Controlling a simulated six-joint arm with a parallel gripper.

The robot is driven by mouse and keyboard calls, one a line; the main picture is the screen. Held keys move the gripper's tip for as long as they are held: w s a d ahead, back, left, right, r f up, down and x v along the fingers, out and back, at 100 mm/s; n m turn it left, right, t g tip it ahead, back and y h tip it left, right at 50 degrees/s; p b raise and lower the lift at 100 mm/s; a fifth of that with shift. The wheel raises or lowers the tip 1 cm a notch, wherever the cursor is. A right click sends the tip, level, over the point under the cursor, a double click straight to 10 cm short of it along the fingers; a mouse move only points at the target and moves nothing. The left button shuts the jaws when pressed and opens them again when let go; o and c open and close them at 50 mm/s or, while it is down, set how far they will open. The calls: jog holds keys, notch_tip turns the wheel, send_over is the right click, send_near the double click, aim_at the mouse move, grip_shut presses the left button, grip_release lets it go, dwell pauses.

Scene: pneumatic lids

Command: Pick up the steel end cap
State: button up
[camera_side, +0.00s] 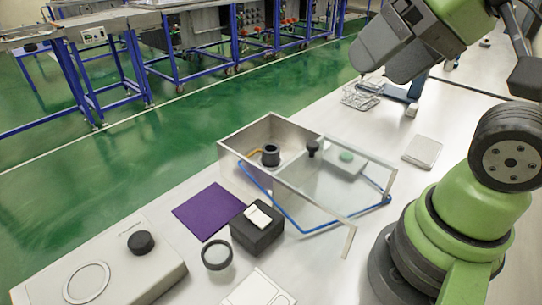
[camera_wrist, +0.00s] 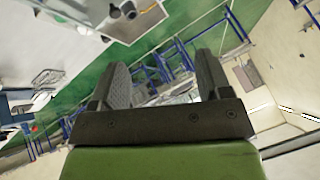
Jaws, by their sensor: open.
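My gripper (camera_wrist: 165,78) is open, with nothing between its two fingers in the wrist view. In the side view my dark wrist is high at the top right, well away from the parts on the table. I cannot tell for sure which part is the steel end cap. A round part with a grey face and dark rim (camera_side: 216,255) stands at the table's front, beside a black block (camera_side: 257,234) with a white pad on top. A dark hollow cylinder (camera_side: 271,155) sits inside a steel-walled box (camera_side: 233,158).
A purple mat (camera_side: 208,211) and a grey console (camera_side: 112,268) lie left. A wire rack (camera_side: 360,97) stands behind.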

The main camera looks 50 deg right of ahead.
jog(key=m+g+h, duration=0.2)
jog(key=m+g, duration=0.5)
jog(key=m, duration=1)
send_over(270, 155)
jog(key=d, duration=0.2)
notch_tip(270, 155, down, 15)
jog(key=shift+m, duration=0.8)
jog(key=f, duration=0.2)
jog(key=w+f, duration=0.1)
jog(key=f, duration=0.1)
jog(key=d+f, duration=0.1)
jog(key=f, duration=0.2)
jog(key=shift+w, duration=0.2)
jog(key=f, duration=0.5)
jog(key=shift+s+a+f, duration=0.2)
jog(key=shift+a+f, duration=0.15)
jog(key=shift+a, duration=0.05)
